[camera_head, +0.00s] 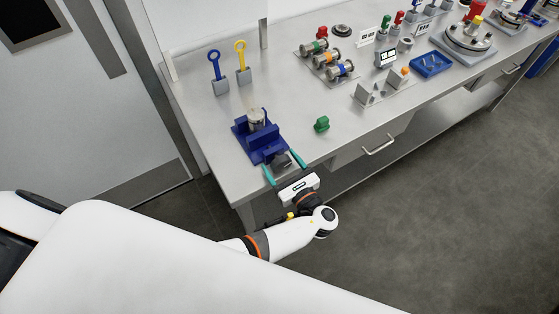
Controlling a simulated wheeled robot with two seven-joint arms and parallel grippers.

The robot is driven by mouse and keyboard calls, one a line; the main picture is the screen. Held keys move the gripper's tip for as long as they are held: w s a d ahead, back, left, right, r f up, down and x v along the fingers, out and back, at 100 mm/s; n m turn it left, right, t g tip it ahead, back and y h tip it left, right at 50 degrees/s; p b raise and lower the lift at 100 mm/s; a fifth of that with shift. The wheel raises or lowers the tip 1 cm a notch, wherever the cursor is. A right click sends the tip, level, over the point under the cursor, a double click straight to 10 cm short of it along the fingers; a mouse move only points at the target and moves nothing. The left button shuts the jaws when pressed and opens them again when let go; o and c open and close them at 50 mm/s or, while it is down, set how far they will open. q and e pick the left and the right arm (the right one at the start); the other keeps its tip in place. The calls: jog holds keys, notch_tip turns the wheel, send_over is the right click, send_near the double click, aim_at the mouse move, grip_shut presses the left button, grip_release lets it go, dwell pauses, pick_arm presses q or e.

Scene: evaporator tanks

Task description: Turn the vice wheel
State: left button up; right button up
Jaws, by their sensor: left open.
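A blue vice (259,143) stands near the left front corner of the steel table, with a metal cylinder (256,118) held upright in it. The vice wheel (283,161) is a dark knob on the vice's front side, facing the table's front edge. My left gripper (284,167) has its two teal fingers spread, one on each side of the dark wheel. I cannot tell whether the fingers touch it. My right gripper is not in view.
Coloured valves (324,58), grey blocks and a blue tray (431,64) fill the table further right. A drawer handle (378,145) juts from the front.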

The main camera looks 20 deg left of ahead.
pick_arm(q)
jog(key=c, duration=1)
jog(key=shift+f+n+b, duration=0.2)
jog(key=shift+n+b, duration=0.4)
jog(key=shift+n, duration=0.2)
jog(key=shift+r+n, duration=0.15)
jog(key=shift+n, duration=0.45)
jog(key=shift+r, duration=0.1)
jog(key=o, duration=1)
jog(key=shift+a, duration=0.1)
